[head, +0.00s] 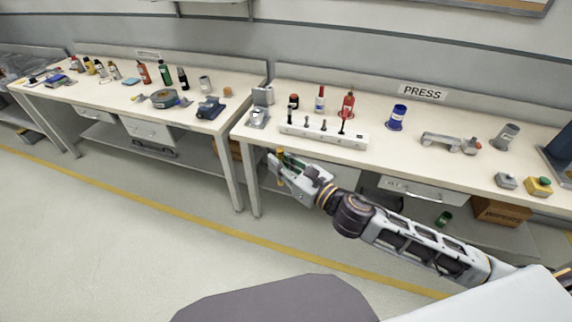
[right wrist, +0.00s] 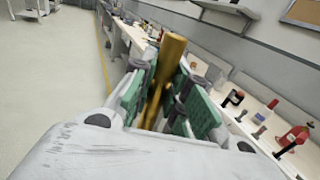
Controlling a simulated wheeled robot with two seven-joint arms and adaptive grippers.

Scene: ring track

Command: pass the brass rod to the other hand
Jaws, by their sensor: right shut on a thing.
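The brass rod (right wrist: 168,64) stands roughly upright between the green finger pads of my right gripper (right wrist: 158,105) in the right wrist view. My right gripper is shut on it. In the head view my right gripper (head: 284,166) is in front of the near edge of the workbench, and a short part of the rod (head: 280,161) shows between its fingers. The rod's lower end is hard to make out. My left gripper is in neither view.
The bench (head: 470,158) under the PRESS sign holds a white socket strip (head: 325,133), red bottles, a blue can (head: 397,117) and a yellow button box (head: 538,187). A second bench (head: 110,78) with bottles and tools stands left. The floor in front is clear.

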